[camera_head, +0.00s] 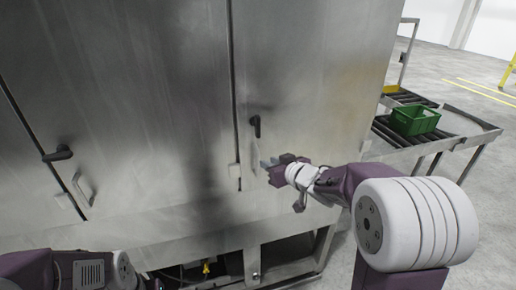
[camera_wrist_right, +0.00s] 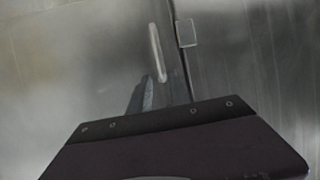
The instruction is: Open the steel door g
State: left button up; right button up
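The steel door (camera_head: 305,75) is a grey panel right of the dark vertical seam on the large steel cabinet. It looks closed. A black latch handle (camera_head: 255,125) and a slim pull handle (camera_head: 253,157) are on it; the pull handle also shows in the right wrist view (camera_wrist_right: 156,52). My right gripper (camera_head: 268,162) is just right of the pull handle, below the latch. Its fingers look apart, with nothing seen between them. Contact with the handle cannot be made out. My left arm is at the lower left; its fingers are not visible.
A second steel door (camera_head: 120,95) on the left has its own black latch (camera_head: 57,153) and pull handle (camera_head: 82,188). A green crate (camera_head: 414,121) sits on a roller conveyor (camera_head: 440,138) at the right. Open floor lies beyond it.

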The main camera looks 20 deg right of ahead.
aim_at(258, 159)
jog(key=x, duration=0.9)
jog(key=shift+w+a+f+p, duration=0.1)
jog(key=shift+a+f+p, duration=0.05)
jog(key=shift+p, duration=0.25)
grip_shut()
dwell(0.8)
